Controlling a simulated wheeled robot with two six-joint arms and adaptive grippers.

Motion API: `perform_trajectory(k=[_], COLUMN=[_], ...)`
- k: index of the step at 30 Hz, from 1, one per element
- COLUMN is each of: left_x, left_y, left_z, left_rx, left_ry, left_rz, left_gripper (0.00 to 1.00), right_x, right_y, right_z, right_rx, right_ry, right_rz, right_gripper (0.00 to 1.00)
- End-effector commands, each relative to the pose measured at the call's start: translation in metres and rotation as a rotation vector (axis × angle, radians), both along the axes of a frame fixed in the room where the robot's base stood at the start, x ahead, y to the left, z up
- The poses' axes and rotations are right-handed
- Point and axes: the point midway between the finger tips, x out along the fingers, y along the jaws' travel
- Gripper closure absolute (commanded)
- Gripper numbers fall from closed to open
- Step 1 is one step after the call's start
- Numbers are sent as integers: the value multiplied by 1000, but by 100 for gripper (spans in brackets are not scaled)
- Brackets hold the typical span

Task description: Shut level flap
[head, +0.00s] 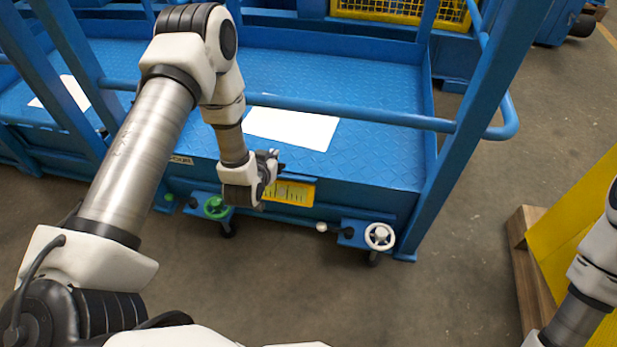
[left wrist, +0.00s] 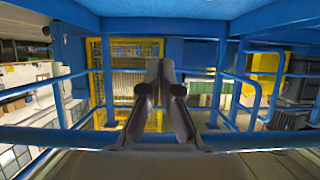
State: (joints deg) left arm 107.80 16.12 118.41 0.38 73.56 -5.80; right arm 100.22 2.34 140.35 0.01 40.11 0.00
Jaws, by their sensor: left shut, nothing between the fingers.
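A yellow plate with black scale-like marks (head: 290,192) sits on the front face of the blue platform, below its deck. I cannot tell whether this is the level flap, or whether a flap stands open. My left gripper (head: 277,167) is just above and left of this plate, near the platform's front edge, with the wrist hiding part of the face. In the left wrist view its two dark fingers (left wrist: 162,95) are together with nothing between them. My right arm enters at the right edge, and its gripper is outside the picture.
A green handwheel (head: 215,207) and a white handwheel (head: 379,236) sit low on the platform front. A blue rail (head: 350,115) crosses above the deck, with a blue post (head: 480,110) at right. A wooden pallet (head: 530,275) stands right. The floor in front is clear.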

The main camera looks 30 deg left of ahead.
Motion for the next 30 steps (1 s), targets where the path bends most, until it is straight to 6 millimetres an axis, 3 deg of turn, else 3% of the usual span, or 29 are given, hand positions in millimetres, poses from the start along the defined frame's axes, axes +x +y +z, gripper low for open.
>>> perform_trajectory(k=[1,9,22,24,30], left_x=[1,15,92,77,62], left_y=[3,6,25,21,18], left_z=[-15,-20,-63,-74,-85], left_rx=[-3,-3,-3,-5,-4], left_ry=[-6,-12,-12,-3,-8], left_rz=[8,8,8,7,8], left_gripper=[100,100,100,100,100], right_x=[0,0,0,0,0], right_y=[0,0,0,1,0], right_z=[-18,-23,-51,-53,-57], right_rx=[0,0,0,0,0], right_ry=[0,-1,0,0,0], right_rz=[1,1,1,1,1], right_gripper=[60,60,60,60,60])
